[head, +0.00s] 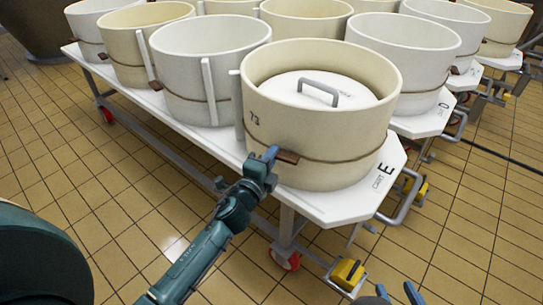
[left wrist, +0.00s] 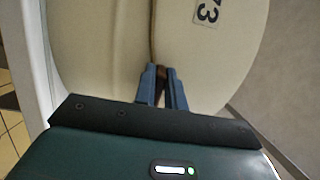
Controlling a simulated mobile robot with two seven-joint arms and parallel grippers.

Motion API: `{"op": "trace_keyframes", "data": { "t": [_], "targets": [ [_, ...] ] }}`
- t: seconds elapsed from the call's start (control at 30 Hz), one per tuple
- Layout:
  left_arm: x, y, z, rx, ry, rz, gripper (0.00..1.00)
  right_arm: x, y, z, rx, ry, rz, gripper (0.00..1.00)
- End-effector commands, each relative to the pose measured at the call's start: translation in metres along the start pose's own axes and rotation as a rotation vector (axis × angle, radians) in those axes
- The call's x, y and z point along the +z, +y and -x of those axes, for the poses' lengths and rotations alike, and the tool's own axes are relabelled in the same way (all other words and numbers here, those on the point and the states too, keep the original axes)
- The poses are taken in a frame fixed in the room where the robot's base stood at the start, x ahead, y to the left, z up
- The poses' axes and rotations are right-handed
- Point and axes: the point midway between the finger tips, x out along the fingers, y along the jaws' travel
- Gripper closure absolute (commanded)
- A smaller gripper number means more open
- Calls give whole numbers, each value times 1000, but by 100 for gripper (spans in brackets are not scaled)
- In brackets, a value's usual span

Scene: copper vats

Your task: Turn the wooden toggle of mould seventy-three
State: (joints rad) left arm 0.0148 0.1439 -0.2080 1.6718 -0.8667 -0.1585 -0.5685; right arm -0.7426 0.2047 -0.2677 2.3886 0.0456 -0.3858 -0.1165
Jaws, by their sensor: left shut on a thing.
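Mould seventy-three (head: 320,120) is a cream round tub marked 73, standing at the near corner of a white cart top, with a white handled lid inside it. A cord runs around its lower wall to a brown wooden toggle (head: 288,157). My left gripper (head: 271,153) is at the toggle and shut on it, close against the mould's wall. In the left wrist view the blue fingers (left wrist: 163,88) close on the dark toggle (left wrist: 161,73), which they partly hide; the 73 label is above. My right gripper (head: 398,293) shows only its blue fingertips at the bottom edge, apart and empty.
The white cart E (head: 340,212) has red-wheeled legs and a yellow pedal block (head: 347,273). Several other white and cream moulds stand behind and beside mould seventy-three. A second cart (head: 428,122) is close on the right. Tiled floor (head: 130,195) is free at left.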

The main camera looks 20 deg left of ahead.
Motion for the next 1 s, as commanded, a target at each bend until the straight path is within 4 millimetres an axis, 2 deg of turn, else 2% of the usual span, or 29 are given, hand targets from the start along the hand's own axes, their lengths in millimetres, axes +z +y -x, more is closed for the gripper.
{"op": "trace_keyframes", "data": {
  "t": [0.5,0.53,0.77,1.0],
  "targets": [
    [-1,2,0,2,1,23,100,1,0,0,0,-1,2,64],
    [-1,2,0,2,1,23,87,1,0,0,0,-1,2,64],
    [0,1,0,1,1,20,68,1,1,0,2,-2,3,64],
    [0,1,0,1,0,19,66,1,1,0,3,-2,3,64]
  ]
}}
